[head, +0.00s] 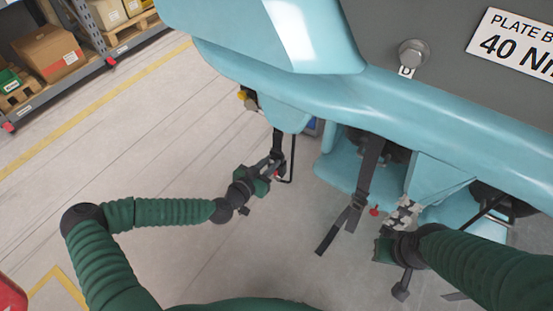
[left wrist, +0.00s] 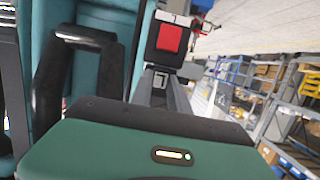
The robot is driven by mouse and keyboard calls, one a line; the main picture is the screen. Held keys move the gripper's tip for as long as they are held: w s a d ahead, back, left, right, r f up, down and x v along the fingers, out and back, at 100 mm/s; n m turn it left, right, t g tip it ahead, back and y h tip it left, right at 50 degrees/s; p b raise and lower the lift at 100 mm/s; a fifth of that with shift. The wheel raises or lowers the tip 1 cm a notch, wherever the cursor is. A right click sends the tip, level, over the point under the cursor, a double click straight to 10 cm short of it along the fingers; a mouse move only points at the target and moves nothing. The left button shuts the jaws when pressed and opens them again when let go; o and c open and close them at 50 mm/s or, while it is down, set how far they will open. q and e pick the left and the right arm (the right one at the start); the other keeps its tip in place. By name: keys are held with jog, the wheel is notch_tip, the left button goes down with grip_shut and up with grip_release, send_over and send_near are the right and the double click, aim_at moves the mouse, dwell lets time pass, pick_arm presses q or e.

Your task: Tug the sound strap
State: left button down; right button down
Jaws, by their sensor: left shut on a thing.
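A dark strap with a buckle (head: 278,140) hangs from the left part of the light-blue coaster seat. My left gripper (head: 275,163) is at its lower end and is shut on it. In the left wrist view, the strap's black buckle has a red button (left wrist: 170,38), and grey webbing (left wrist: 158,88) runs down behind the gripper's dark edge. The fingertips are hidden there. Another dark strap (head: 362,185) hangs loose in the middle, its tail spread below. My right gripper (head: 398,222) is by a pale, patchy strap-like piece (head: 406,206); its jaws are unclear.
The light-blue seat shell (head: 350,85) overhangs the work area, with a bolt (head: 412,52) and a white plate (head: 515,43) on its grey panel. A thin black bent rod (head: 292,160) hangs just right of my left gripper. Open floor (head: 150,150) lies to the left.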

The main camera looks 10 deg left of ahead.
pick_arm(q)
jog(key=shift+w+r, duration=0.1)
jog(key=shift+r, duration=0.05)
jog(key=c, duration=1.6)
grip_release()
jog(key=shift+c, duration=0.2)
jog(key=o, duration=0.5)
